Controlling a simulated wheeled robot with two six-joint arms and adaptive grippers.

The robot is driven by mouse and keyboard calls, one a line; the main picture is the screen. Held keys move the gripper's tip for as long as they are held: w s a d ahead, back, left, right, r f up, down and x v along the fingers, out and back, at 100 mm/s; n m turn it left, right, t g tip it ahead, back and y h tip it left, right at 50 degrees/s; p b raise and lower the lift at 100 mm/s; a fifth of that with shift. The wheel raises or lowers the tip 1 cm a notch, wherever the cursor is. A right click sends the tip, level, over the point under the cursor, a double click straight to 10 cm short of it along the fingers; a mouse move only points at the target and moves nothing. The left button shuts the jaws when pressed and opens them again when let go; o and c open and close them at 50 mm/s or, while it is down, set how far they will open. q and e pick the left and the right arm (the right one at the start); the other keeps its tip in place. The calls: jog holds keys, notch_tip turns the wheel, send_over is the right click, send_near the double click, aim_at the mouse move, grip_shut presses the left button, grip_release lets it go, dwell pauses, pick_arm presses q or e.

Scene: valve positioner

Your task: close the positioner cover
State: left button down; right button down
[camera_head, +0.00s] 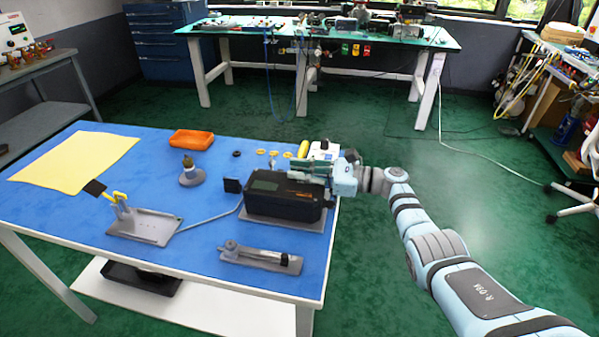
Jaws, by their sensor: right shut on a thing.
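The positioner (283,205) is a black box on a grey plate at the right part of the blue table. Its upper face carries a dark cover (272,183) with a small display-like patch. My right gripper (318,168) is at the box's upper right corner, with the arm coming in from the right. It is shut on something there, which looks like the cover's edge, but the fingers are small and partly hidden. I cannot tell whether the cover lies fully flat. My left gripper is not in view.
Small rings lie behind the box.

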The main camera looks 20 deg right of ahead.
jog(key=shift+s+a+f, duration=0.1)
jog(key=shift+f, duration=0.05)
jog(key=c, duration=1.6)
grip_release()
jog(key=v, duration=1.2)
